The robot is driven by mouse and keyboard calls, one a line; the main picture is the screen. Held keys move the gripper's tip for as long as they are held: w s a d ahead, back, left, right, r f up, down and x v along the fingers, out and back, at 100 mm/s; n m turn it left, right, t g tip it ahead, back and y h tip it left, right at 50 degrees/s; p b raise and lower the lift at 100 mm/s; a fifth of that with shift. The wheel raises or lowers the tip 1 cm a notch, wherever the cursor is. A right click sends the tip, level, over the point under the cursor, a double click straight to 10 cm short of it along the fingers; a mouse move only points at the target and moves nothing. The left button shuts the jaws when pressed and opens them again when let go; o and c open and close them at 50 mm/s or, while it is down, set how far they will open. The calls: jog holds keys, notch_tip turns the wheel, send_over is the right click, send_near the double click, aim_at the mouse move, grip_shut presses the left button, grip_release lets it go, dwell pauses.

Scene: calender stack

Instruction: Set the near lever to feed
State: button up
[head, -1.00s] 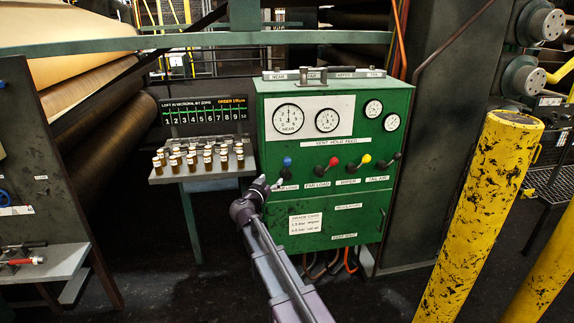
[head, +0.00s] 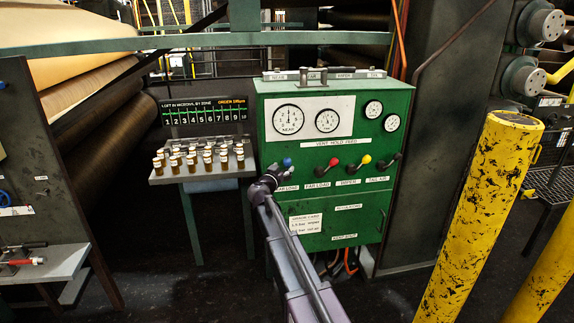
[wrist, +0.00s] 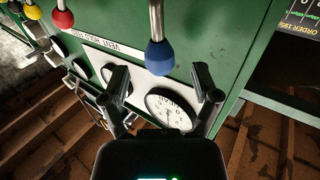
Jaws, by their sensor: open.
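The near lever is the blue-knobbed one (head: 287,162), leftmost in the row on the green cabinet (head: 281,127). Its label is partly hidden by my arm. In the wrist view the blue knob (wrist: 160,57) and its thin pale shaft show between and slightly beyond my fingertips. My gripper (wrist: 161,80) is open, with one finger on each side of the knob's line and a visible gap to both. In the head view my gripper (head: 279,171) is just below and left of the knob, its fingers hard to make out. I see no clear contact.
Red (head: 334,162), yellow (head: 366,159) and black (head: 397,156) lever knobs stand to the right. Gauges and a "VENT HOLD FEED" strip (head: 335,144) sit above. A table of small bottles (head: 204,172) is to the left, a yellow post (head: 481,220) to the right.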

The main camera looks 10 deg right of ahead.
aim_at(285, 165)
jog(key=shift+x, duration=1.9)
grip_shut()
